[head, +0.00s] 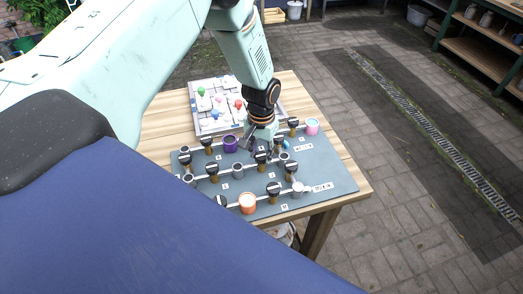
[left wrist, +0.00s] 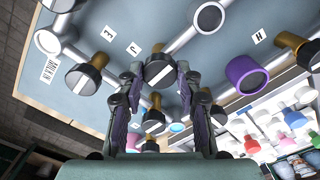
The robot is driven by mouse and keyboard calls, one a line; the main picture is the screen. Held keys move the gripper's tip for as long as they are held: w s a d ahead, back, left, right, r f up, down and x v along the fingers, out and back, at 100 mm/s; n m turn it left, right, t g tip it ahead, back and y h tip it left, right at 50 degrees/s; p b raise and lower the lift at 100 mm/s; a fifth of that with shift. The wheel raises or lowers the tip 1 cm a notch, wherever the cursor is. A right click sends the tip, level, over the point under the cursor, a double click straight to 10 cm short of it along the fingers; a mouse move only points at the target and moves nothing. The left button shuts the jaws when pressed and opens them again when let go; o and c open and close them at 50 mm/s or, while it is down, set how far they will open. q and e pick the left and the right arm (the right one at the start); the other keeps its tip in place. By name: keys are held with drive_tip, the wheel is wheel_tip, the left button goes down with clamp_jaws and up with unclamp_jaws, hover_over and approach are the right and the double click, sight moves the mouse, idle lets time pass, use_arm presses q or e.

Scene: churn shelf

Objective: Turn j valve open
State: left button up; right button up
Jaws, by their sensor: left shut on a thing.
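The grey valve board (head: 325,172) lies on a wooden table and carries pipes and several black knobs with white stripes. My left gripper (left wrist: 160,80) points down over the middle of the board, its two fingers on either side of one black knob (left wrist: 161,71), shut on it. A small tag that looks like "J" (left wrist: 133,48) lies beside this knob, so I take it as the j valve. Its white stripe runs diagonally in the left wrist view. In the head view the arm partly hides the fingers. My right gripper is not in view.
A purple cup-like fitting (head: 230,144), an orange one (head: 247,203) and a pink one (head: 312,127) stand on the board. Other knobs sit close by, including one at the left (left wrist: 84,78). A white tray with coloured pieces (head: 214,92) lies behind the board.

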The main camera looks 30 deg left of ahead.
sight(261, 155)
use_arm(q)
drive_tip(key=shift+w, duration=0.1)
drive_tip(key=o, duration=1.2)
drive_tip(key=shift+c, duration=0.2)
wheel_tip(261, 155, up, 12)
idle(0.4)
